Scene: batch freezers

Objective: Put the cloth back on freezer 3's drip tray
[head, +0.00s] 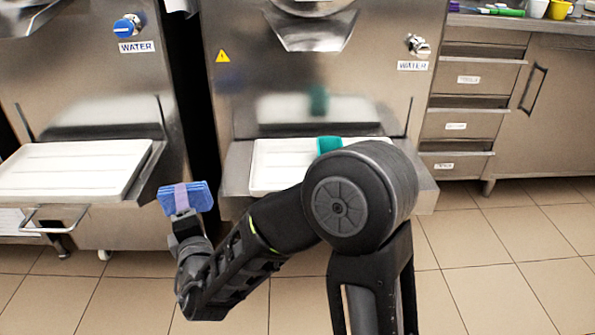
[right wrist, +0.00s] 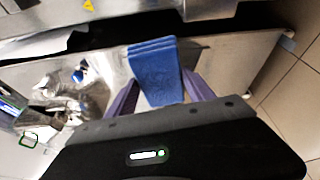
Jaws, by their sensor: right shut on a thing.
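A folded blue cloth (head: 200,197) is held in my right gripper (head: 182,198), in front of the gap between two freezers. In the right wrist view the blue cloth (right wrist: 156,72) shows between the lilac fingers of that gripper (right wrist: 160,92), which are shut on it. A white drip tray (head: 75,170) on the left freezer looks bare. Another white drip tray (head: 268,165) on the middle freezer bears a green cloth (head: 329,144), partly hidden by my right arm. No freezer number is readable. My left gripper is in neither view.
Blue and metal water taps (head: 129,26) (head: 419,46) sit above the trays. A metal handle (head: 55,218) juts out below the left tray. Drawers (head: 470,77) and a counter with cups (head: 558,9) stand at the right. The tiled floor (head: 500,250) is clear.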

